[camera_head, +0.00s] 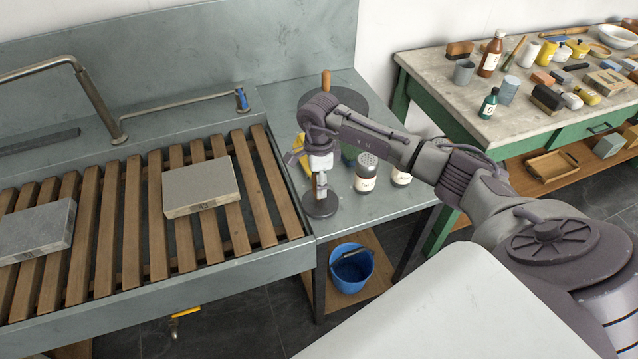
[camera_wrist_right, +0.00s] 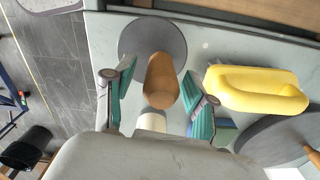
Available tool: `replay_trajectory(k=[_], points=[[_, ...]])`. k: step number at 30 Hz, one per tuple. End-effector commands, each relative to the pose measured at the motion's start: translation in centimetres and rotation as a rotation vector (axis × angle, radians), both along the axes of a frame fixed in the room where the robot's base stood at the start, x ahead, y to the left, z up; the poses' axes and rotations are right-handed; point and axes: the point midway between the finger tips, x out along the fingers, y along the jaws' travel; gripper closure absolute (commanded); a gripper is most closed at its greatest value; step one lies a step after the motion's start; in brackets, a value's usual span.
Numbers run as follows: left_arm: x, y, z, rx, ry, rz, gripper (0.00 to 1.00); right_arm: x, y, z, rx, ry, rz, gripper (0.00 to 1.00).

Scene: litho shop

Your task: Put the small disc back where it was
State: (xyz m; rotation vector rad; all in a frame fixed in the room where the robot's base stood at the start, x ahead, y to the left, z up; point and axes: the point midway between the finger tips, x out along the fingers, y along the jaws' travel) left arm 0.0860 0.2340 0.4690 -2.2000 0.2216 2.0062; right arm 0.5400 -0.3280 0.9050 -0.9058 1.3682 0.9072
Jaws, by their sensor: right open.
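The small disc (camera_head: 320,207) is dark grey and lies flat near the front edge of the grey side table. In the right wrist view the small disc (camera_wrist_right: 135,36) has an upright wooden handle (camera_wrist_right: 161,82). My right gripper (camera_head: 321,188) is directly above the disc, pointing down. In the right wrist view its green-padded fingers (camera_wrist_right: 160,92) are open on either side of the handle, with gaps visible. A larger dark disc (camera_head: 352,103) with a wooden handle lies further back, partly hidden by my right arm. My left gripper is not in view.
A slatted sink rack (camera_head: 185,235) with stone slabs (camera_head: 200,186) is on the left. A blue bucket (camera_head: 351,268) is on the shelf below.

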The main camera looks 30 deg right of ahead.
Motion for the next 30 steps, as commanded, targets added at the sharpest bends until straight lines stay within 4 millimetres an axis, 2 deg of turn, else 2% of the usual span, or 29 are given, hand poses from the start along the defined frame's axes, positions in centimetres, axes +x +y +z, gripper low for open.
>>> replay_trajectory(k=[9, 15, 21, 30], points=[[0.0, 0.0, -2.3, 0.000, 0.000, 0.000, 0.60, 0.1, -0.1, 6.5, -0.004, -0.006, 0.001, 0.44], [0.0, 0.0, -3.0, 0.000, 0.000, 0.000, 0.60, 0.0, -0.1, 9.7, -0.002, -0.005, 0.000, 0.44], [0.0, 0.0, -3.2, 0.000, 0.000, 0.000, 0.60, -0.1, -0.1, 10.9, -0.001, -0.001, -0.001, 0.44], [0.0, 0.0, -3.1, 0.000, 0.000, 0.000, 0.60, -0.1, -0.1, 10.9, -0.001, -0.001, -0.001, 0.44]])
